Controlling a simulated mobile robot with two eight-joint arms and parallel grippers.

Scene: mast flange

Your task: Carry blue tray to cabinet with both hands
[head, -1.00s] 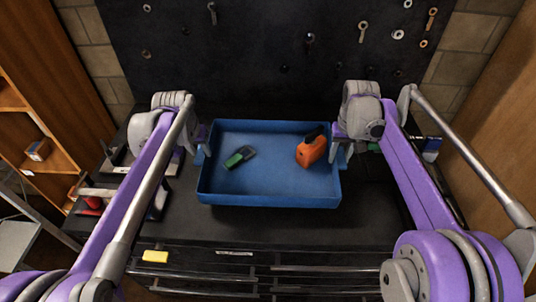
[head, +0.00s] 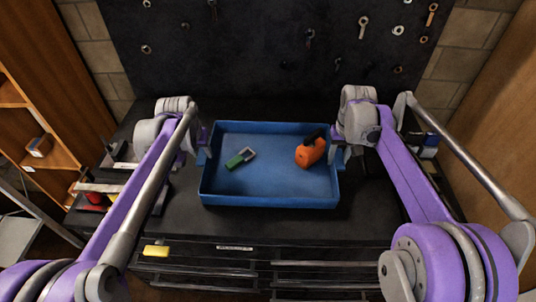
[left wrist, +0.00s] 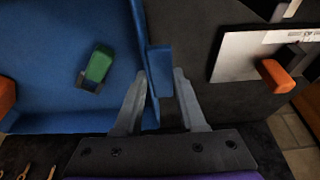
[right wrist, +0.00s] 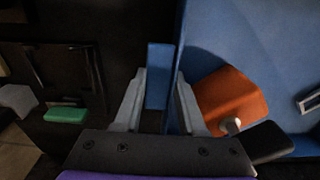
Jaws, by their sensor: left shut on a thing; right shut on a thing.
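The blue tray (head: 270,192) is in the middle of the head view, over the dark workbench; I cannot tell whether it touches the top. Inside it lie a green and grey item (head: 240,158) on the left and an orange and black tool (head: 310,151) on the right. My left gripper (head: 203,150) is at the tray's left wall; in the left wrist view its fingers (left wrist: 158,90) stand either side of the wall and its blue handle. My right gripper (head: 338,152) is shut on the right wall; its fingers (right wrist: 160,92) straddle the blue handle there.
The dark workbench (head: 270,225) has drawers at its front, one with a yellow tag (head: 156,251). A pegboard (head: 270,50) with hanging tools stands behind. A wooden shelf (head: 40,100) is at the left, and a wooden cabinet side (head: 500,110) at the right. Small items clutter both bench ends.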

